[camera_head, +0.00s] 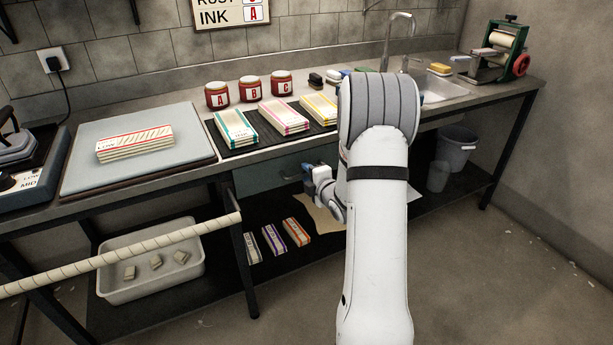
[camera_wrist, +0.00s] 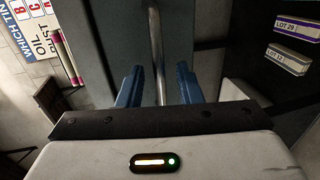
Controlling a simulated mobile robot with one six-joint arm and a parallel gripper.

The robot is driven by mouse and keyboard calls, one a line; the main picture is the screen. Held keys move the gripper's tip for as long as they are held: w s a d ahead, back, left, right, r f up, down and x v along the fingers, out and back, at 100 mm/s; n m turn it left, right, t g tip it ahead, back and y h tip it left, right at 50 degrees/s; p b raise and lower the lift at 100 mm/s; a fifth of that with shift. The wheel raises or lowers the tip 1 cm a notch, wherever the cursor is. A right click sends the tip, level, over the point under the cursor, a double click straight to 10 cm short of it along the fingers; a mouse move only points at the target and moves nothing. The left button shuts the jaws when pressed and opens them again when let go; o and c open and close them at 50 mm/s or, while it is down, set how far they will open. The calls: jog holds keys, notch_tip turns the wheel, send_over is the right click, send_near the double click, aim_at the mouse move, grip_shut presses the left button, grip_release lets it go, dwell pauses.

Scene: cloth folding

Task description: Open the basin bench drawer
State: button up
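The basin bench drawer (camera_head: 268,174) has a dull grey-green front under the bench top, left of my arm; my arm hides its right part. It looks closed in the head view. In the wrist view, the drawer front (camera_wrist: 112,38) fills the upper middle, with a round metal bar handle (camera_wrist: 157,45) running across it. My gripper (camera_wrist: 159,84) has its two blue fingers apart, one on each side of the handle, with gaps visible on both sides. In the head view, my gripper (camera_head: 310,172) is close to the drawer front, its fingertips partly hidden.
The bench top (camera_head: 185,178) overhangs the drawer. Several paper stacks, ink jars (camera_head: 250,88) and a sink (camera_head: 440,88) are on it. A lower shelf (camera_head: 262,212) holds labelled packs and a white tub (camera_head: 150,262). A rope-wrapped rail (camera_head: 120,254) is at front left.

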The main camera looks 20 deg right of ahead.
jog(key=shift+c, duration=0.2)
grip_shut()
